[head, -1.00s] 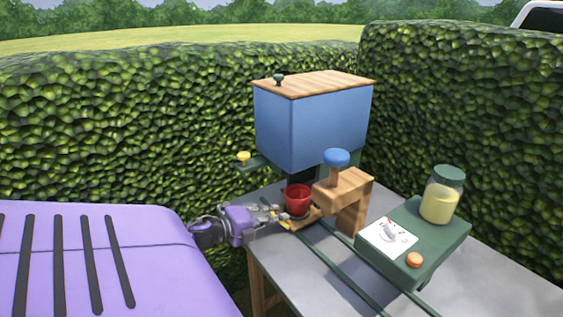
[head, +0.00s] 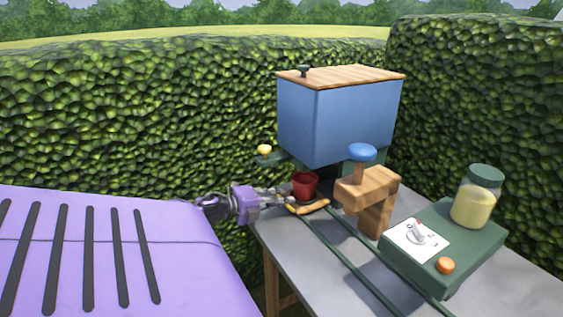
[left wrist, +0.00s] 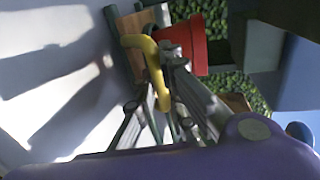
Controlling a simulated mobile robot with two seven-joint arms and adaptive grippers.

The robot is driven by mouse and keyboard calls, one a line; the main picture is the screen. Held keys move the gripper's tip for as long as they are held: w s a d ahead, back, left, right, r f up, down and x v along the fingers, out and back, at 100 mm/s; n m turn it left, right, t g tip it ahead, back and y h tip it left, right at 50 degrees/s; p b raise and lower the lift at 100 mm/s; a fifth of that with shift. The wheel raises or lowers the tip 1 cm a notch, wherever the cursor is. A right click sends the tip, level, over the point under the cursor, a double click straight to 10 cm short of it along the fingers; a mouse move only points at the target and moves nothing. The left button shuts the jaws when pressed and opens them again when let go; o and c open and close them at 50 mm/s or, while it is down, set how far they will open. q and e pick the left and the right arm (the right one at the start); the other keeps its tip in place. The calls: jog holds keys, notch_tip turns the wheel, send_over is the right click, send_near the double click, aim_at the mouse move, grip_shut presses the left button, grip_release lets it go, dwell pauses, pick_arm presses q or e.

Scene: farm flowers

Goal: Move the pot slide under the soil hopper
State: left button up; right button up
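The red pot (head: 304,186) stands upright on the wooden pot slide (head: 309,208), which sits on green rails (head: 350,262). It lies just in front of the blue soil hopper (head: 335,120), near the shaded space beneath it. My left gripper (head: 285,197) reaches in from the left at the slide. In the left wrist view, the slide's yellow handle (left wrist: 149,62) runs between the fingers, which appear closed on it, and the red pot (left wrist: 188,42) is just beyond. My right gripper is not in view.
A green control box (head: 455,245) with a dial, orange button and jar (head: 477,197) is at the right. A yellow-knobbed lever (head: 264,150) juts left of the hopper. A hedge stands behind.

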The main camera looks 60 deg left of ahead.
pick_arm(q)
jog(key=o, duration=0.5)
jog(key=shift+a, duration=0.3)
jog(key=shift+c, duration=0.2)
jog(key=shift+d, duration=0.1)
jog(key=shift+s, duration=0.55)
jog(key=v, duration=1.1)
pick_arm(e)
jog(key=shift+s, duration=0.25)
